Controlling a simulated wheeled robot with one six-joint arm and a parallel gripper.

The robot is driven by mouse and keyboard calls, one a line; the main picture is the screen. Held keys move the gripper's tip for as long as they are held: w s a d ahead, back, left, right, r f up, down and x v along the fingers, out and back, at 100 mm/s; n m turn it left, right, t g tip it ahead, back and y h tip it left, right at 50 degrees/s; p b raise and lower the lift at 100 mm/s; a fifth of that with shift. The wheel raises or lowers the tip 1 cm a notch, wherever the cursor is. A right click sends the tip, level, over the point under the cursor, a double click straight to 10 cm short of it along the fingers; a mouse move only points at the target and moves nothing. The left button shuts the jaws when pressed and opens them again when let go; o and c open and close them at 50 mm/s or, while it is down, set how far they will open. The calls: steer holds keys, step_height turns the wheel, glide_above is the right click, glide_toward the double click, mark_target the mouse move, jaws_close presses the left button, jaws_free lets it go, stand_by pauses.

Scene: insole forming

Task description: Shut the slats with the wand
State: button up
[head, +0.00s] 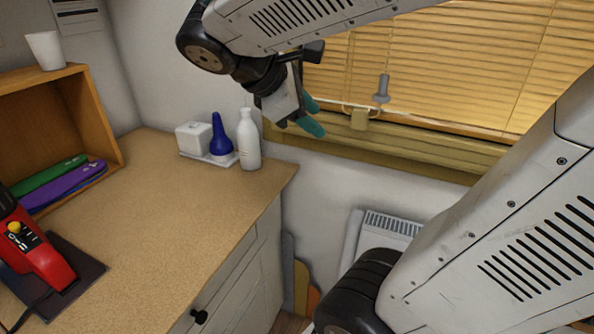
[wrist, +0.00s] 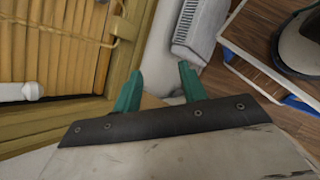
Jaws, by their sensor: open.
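The wooden slat blind (head: 450,60) covers the window at the upper right of the head view, with warm light on its slats. A grey grip, apparently the wand's lower end (head: 382,88), hangs in front of it; the upper part is hidden or too thin to see. In the wrist view a pale cylinder (wrist: 20,90), likely the same grip, lies at the left edge. My gripper (head: 312,117) is open and empty, left of the grip and apart from it. Its teal fingers (wrist: 160,88) point away from the grip in the wrist view.
A tan block (head: 359,119) with a cord sits by the sill, below the wand. A white bottle (head: 249,140) and a blue bottle (head: 220,138) stand on the counter (head: 170,205). A white heater (head: 385,230) is under the window. A red tool (head: 35,250) lies at left.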

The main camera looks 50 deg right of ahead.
steer(key=s+a+f+m+t+y, duration=0.2)
steer(key=s+a+f+m+y, duration=0.2)
steer(key=a, duration=0.4)
steer(key=shift+s+f+m+y, duration=0.2)
steer(key=shift+f+m+y, duration=0.5)
steer(key=shift+f, duration=0.4)
steer(key=s+a+f+m+t+y, duration=0.1)
steer(key=a+f+m+y, duration=0.1)
steer(key=a, duration=0.3)
steer(key=shift+s+a+m+t+y, duration=0.2)
steer(key=shift+a+m+t+y, duration=0.1)
steer(key=shift+m+y, duration=0.35)
